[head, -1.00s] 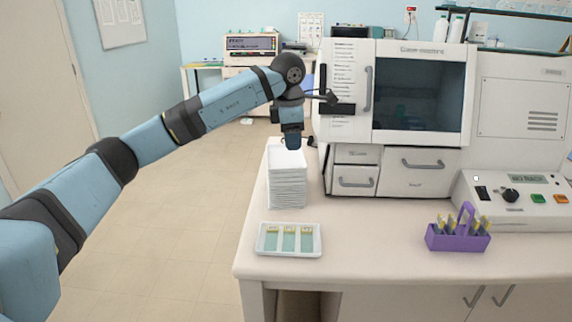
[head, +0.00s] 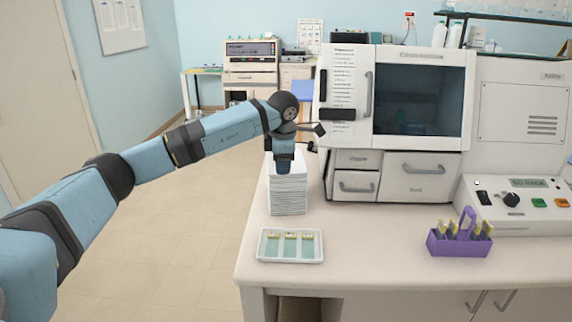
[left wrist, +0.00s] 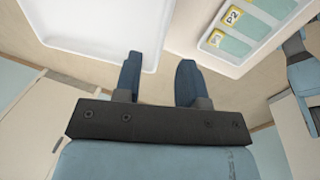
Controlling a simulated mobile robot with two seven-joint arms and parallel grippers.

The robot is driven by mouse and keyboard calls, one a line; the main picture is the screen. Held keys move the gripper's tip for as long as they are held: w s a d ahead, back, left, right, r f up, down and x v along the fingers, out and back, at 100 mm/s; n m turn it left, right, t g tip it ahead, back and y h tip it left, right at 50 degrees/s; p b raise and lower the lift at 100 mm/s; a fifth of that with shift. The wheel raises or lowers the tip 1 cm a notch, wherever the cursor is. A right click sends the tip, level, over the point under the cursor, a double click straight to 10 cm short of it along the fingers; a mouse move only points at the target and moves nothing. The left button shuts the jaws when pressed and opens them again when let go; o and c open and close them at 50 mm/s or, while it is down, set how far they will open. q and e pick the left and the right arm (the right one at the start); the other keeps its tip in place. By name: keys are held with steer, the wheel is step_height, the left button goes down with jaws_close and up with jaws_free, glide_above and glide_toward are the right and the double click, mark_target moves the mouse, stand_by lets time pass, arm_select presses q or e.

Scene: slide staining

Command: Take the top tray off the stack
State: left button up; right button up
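The stack of white trays (head: 288,196) stands on the bench's left part, in front of the white machine. My left gripper (head: 284,170) points down at the top of the stack in the head view. In the left wrist view the gripper's two fingers (left wrist: 159,72) are apart with nothing shut between them. The top tray (left wrist: 90,42) lies at upper left there; its rim shows between the fingertips, one finger overlapping the tray and one outside it. I cannot tell whether they touch the rim. My right gripper is not in view.
A white tray with several slides (head: 290,259) lies in front of the stack, near the bench edge. A purple slide rack (head: 459,241) stands at the right. The machine's drawers (head: 419,176) are just right of the stack. Bare bench top lies between.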

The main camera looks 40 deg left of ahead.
arm_select(q)
steer(key=f, duration=0.3)
steer(key=shift+w+a+f, duration=0.25)
steer(key=shift+w+a, duration=0.05)
steer(key=shift+w, duration=0.1)
jaws_close()
steer(key=shift+r, duration=0.2)
